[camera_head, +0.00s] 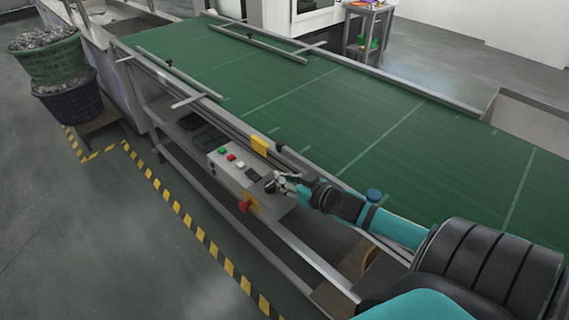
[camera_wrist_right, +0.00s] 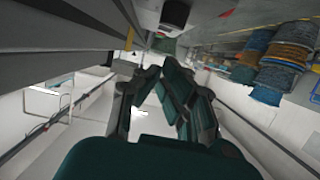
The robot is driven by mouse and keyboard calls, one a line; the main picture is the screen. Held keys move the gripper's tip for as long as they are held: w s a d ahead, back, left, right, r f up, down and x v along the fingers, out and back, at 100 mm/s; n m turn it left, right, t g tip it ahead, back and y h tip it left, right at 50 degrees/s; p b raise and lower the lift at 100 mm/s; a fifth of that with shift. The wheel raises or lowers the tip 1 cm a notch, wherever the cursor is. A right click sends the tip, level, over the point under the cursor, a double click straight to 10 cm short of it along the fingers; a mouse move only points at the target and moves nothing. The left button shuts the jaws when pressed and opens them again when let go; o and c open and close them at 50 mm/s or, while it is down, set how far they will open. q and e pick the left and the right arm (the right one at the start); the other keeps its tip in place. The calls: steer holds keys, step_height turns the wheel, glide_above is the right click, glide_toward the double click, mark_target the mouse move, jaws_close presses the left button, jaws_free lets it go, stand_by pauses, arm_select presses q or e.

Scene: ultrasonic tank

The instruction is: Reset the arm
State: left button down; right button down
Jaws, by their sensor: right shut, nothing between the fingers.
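My right arm (camera_head: 398,229) comes in from the lower right of the head view. Its right gripper (camera_head: 272,183) is shut and empty at the near right end of the control box (camera_head: 235,175), beside the conveyor. I cannot tell whether it touches the box. The box carries a green button (camera_head: 222,150), a red button (camera_head: 231,157) and a white button (camera_head: 240,164). A red knob (camera_head: 245,206) sits low on its side. In the right wrist view the dark gripper fingers (camera_wrist_right: 158,72) fill the middle. My left gripper is not in view.
The green conveyor belt (camera_head: 330,110) with its metal side rails runs alongside my right arm. Two filled baskets, one green (camera_head: 52,62) and one dark (camera_head: 72,101), stand at the upper left. Yellow-black tape (camera_head: 172,205) marks the clear grey floor.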

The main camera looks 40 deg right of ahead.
stand_by(0.6)
steer(key=s+a+f+g+h, duration=0.2)
steer(key=s+a+f+g, duration=0.4)
steer(key=s+a+f, duration=0.35)
steer(key=s+a+r+n+g+y, duration=0.1)
steer(key=s+a+g, duration=0.2)
steer(key=s+a, duration=0.3)
steer(key=s+a+r+g, duration=0.2)
steer(key=s+a, duration=0.1)
steer(key=s, duration=0.6)
step_height(320, 180, down, 27)
steer(key=s+g, duration=0.1)
steer(key=g, duration=0.1)
steer(key=s+d+f, duration=0.3)
steer(key=s+f, duration=1.3)
steer(key=shift+s+f+g, duration=0.15)
steer(key=shift+s+g, duration=0.2)
steer(key=shift+g, duration=0.05)
